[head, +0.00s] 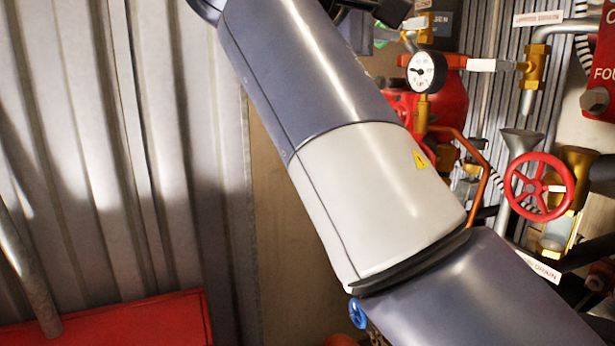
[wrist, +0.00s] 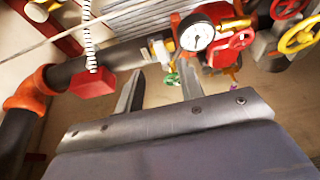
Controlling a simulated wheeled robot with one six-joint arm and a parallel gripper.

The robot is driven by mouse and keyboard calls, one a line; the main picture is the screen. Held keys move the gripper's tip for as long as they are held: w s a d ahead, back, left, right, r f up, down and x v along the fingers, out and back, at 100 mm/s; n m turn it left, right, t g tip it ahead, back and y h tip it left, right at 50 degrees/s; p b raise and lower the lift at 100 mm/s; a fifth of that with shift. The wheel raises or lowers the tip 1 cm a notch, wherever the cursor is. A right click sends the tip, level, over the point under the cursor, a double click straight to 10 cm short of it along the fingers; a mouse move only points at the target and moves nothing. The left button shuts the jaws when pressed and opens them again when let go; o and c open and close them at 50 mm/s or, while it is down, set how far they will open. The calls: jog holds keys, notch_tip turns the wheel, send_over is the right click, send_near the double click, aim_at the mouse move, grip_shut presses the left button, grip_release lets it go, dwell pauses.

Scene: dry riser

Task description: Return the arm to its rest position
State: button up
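My gripper (wrist: 162,76) shows in the wrist view as two grey fingers standing apart with a gap between them. It is open, and I see nothing held in it. A small green thing (wrist: 171,78) shows beyond the gap, apart from the fingers as far as I can tell. In the head view my arm runs diagonally from the top left to the bottom right across the middle. The fingers cannot be made out there.
A pressure gauge (head: 426,72) on red and brass pipework and a red handwheel (head: 539,187) stand right of my arm. A corrugated wall (head: 120,150) and a red box (head: 110,322) are at left. In the wrist view a yellow handwheel (wrist: 300,37) is at upper right.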

aim_at(418, 27)
jog(key=p+x, duration=0.1)
jog(key=x, duration=0.8)
jog(key=shift+d+p, duration=0.15)
jog(key=shift+p, duration=0.2)
jog(key=shift+w+d+f, duration=0.15)
jog(key=shift+w, duration=0.1)
jog(key=shift+s+f+m, duration=0.1)
jog(key=shift+f+m, duration=0.15)
jog(key=shift+m, duration=0.65)
jog(key=shift+f+m+h, duration=0.2)
jog(key=shift+m+h, duration=0.2)
jog(key=shift+m, duration=0.2)
jog(key=shift+t, duration=0.3)
